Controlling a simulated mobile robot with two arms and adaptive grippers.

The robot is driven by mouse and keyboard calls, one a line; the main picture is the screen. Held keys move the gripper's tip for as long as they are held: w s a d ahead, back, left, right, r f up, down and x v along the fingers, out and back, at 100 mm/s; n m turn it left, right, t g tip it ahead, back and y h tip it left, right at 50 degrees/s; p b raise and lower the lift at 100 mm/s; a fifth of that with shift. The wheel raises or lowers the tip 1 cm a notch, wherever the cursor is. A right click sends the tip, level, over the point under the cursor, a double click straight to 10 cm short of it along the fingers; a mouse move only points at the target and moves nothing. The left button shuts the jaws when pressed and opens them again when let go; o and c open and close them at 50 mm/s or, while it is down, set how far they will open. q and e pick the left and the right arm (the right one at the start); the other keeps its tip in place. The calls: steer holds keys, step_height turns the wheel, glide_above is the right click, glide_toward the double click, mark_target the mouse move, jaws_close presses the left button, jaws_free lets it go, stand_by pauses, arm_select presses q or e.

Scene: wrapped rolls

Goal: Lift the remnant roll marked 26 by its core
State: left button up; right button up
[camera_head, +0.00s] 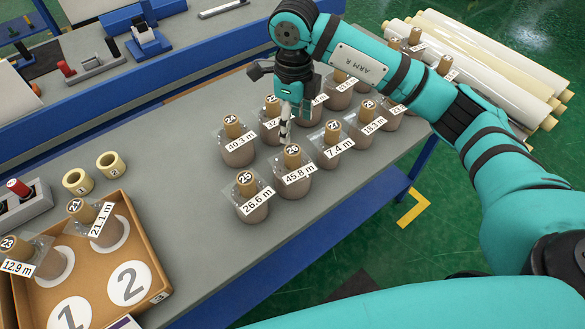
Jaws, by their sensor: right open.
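The remnant roll marked 26 (294,187) stands upright on the grey table in the front row, wrapped in clear film with a 45.8 m label. Its tan core (291,161) sticks up with the number 26 on top. My right gripper (284,139) is open and points down, its fingertips close beside the top of that core, on its far left side. From this angle I cannot tell whether they touch it. The fingers look empty. My left gripper is not in view.
Roll 25 (252,212) stands just left of roll 26, roll 27 (329,157) just right and roll 24 (237,155) behind left. Several others stand farther back. A brown tray (150,228) at left holds rolls 21 and 23. The table between tray and rolls is clear.

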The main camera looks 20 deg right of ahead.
mark_target(292, 149)
steer(key=f, duration=0.3)
steer(key=shift+w+f+p, duration=0.15)
steer(key=shift+w+p, duration=0.05)
steer(key=shift+p, duration=0.15)
steer(key=shift+f, duration=0.6)
steer(key=shift+s+f+p, duration=0.1)
steer(key=shift+f+p, duration=0.15)
steer(key=shift+p, duration=0.05)
step_height(292, 149, down, 4)
steer(key=shift+a+f+p, duration=0.15)
steer(key=shift+f+p, duration=0.05)
steer(key=shift+p, duration=0.85)
steer(key=shift+f, duration=0.2)
steer(key=c, duration=0.9)
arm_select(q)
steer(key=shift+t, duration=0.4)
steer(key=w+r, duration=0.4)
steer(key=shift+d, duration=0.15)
arm_select(e)
jaws_close()
